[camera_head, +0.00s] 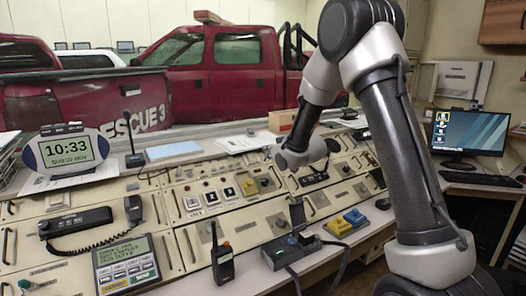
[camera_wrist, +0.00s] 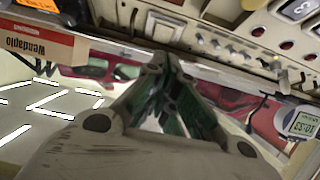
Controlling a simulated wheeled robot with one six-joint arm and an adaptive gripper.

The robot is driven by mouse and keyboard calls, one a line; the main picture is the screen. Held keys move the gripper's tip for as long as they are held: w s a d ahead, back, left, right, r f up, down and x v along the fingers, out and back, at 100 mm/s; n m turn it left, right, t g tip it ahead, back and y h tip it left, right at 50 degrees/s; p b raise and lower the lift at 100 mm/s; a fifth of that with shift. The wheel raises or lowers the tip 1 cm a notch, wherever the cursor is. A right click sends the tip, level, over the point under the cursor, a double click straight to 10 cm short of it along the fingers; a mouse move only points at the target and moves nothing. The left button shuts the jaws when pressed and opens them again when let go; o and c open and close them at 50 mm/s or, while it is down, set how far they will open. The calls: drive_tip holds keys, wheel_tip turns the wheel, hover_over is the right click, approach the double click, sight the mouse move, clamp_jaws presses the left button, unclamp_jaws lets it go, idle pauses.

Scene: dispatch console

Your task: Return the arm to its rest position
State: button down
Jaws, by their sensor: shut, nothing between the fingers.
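My gripper (camera_wrist: 163,66) shows in the middle of the wrist view, its fingers drawn together with nothing between them. In the head view my arm rises at the right, bends at the top and comes down to the wrist above the console (camera_head: 182,247). The fingers cannot be made out there, apparently hidden by my own wrist. The wrist view is upside down, with the console (camera_wrist: 222,40) along its top and ceiling lights at the lower left. The fingers point out over the console toward the red trucks.
A carton (camera_head: 283,120) stands behind my wrist. A clock (camera_head: 69,150) stands at the left. A radio (camera_head: 222,262), a blue block (camera_head: 355,217) and a yellow block (camera_head: 338,226) are near the front. A monitor (camera_head: 469,133) stands right of my arm. Red trucks (camera_head: 215,70) are behind.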

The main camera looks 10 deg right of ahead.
drive_tip(key=shift+v, duration=0.85)
drive_tip(key=shift+s+f, duration=0.1)
drive_tip(key=shift+f, duration=0.05)
drive_tip(key=s+d+r+m+g+h, duration=0.1)
drive_tip(key=s+d+r+g+h, duration=0.15)
drive_tip(key=s+d+r, duration=0.6)
drive_tip(key=s+d+m+g+h, duration=0.2)
drive_tip(key=s+d+g, duration=0.2)
drive_tip(key=s, duration=3.4)
drive_tip(key=g, duration=0.2)
drive_tip(key=shift+m+g, duration=0.3)
drive_tip(key=shift+g, duration=0.05)
drive_tip(key=shift+f, duration=0.1)
